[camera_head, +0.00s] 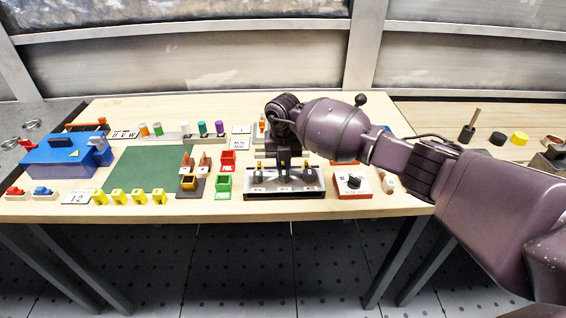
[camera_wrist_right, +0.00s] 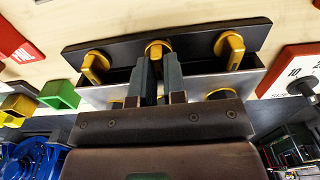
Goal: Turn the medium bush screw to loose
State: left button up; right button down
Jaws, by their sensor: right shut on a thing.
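The screw stand (camera_head: 284,195) is a silver and black block on the front edge of the table. Three yellow screw heads stand in a row on it: a left one (camera_wrist_right: 95,66), a middle one (camera_wrist_right: 155,47) and a right one (camera_wrist_right: 229,47). My right gripper (camera_head: 284,172) comes down on the stand from above. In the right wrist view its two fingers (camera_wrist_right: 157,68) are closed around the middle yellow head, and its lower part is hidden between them. Size labels are too small to read. My left gripper is not in view.
A red dial box (camera_head: 342,182) stands close on the right of the stand. Green (camera_head: 223,189) and red (camera_head: 227,160) bins stand close on its left. A green mat (camera_head: 150,167) and a blue box (camera_head: 60,160) lie further left.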

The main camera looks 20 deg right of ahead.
jog(key=shift+d+n, duration=0.1)
jog(key=shift+n, duration=1.1)
jog(key=n, duration=0.2)
jog(key=shift+d+n+b, duration=0.1)
jog(key=shift+n+b, duration=0.2)
jog(key=shift+b, duration=0.1)
jog(key=n, duration=0.3)
jog(key=shift+d+n+b, duration=0.1)
jog(key=shift+n+b, duration=0.2)
jog(key=shift+b, duration=0.05)
jog(key=n, duration=0.2)
jog(key=shift+w+n+b, duration=0.1)
jog(key=shift+n+b, duration=0.25)
jog(key=shift+n, duration=0.05)
jog(key=n+b, duration=0.1)
jog(key=n, duration=0.2)
jog(key=shift+d+f, duration=0.1)
jog(key=shift+w+n, duration=0.15)
jog(key=shift+n, duration=1.15)
pick_arm(q)
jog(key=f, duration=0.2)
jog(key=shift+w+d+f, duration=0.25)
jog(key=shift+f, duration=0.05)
jog(key=shift+b, duration=0.3)
pick_arm(e)
jog(key=shift+n, duration=0.5)
